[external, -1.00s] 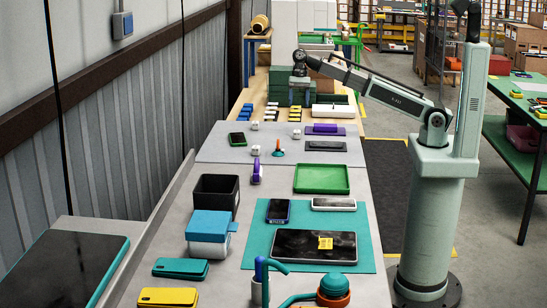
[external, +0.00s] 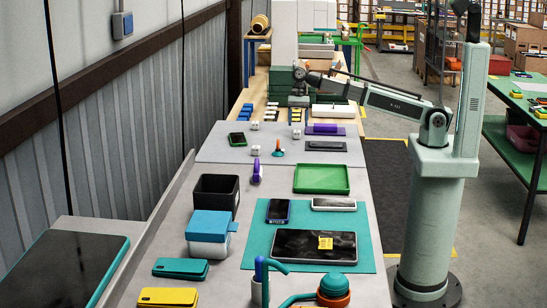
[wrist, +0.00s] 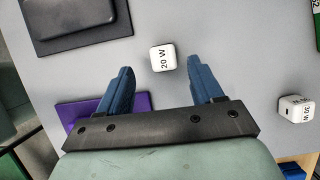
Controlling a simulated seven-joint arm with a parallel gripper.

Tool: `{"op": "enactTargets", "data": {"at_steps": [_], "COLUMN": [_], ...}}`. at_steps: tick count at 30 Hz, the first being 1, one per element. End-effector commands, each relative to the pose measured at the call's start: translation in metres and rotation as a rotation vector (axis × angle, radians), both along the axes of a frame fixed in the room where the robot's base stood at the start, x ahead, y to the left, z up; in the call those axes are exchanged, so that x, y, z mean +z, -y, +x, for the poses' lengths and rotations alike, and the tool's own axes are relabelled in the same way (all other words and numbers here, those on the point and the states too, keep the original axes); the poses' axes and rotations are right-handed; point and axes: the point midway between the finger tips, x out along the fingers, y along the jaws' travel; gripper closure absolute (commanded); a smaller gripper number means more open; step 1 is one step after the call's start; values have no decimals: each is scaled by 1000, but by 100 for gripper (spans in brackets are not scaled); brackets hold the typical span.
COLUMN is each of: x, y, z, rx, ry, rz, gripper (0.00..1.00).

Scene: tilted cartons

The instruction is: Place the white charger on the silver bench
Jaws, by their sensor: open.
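A small white cube charger marked "20 W" (wrist: 162,57) lies between and just beyond my fingertips in the wrist view; it also shows in the external view (external: 297,134) on a pale grey mat (external: 214,151). A second white charger, marked "30 W" (wrist: 295,108), lies to the right in the wrist view, at the back left of the mat in the external view (external: 255,126). A third white charger (external: 256,149) sits nearer the camera. The silver-grey bench top (external: 276,184) runs below the mat. My gripper (wrist: 163,70) is open and empty, above the mat.
A dark phone (external: 326,146) and a purple pad (wrist: 70,114) lie close to the 20 W charger. A green tray (external: 321,179), black bin (external: 215,190) and teal mat (external: 262,251) stand nearer the camera. Bare bench shows left of the tray.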

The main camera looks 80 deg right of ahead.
Motion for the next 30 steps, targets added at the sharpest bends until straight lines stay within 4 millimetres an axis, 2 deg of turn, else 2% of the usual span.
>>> {"op": "enactTargets", "data": {"at_steps": [5, 13, 22, 30], "x": [-12, -42, -46, -46], "y": [-5, -17, -20, -19], "z": [1, 4, 4, 4], "rx": [2, 0, 0, 0], "ry": [-1, -1, 0, 0], "rz": [0, 0, 0, 0], "gripper": [34, 34, 34, 59]}}
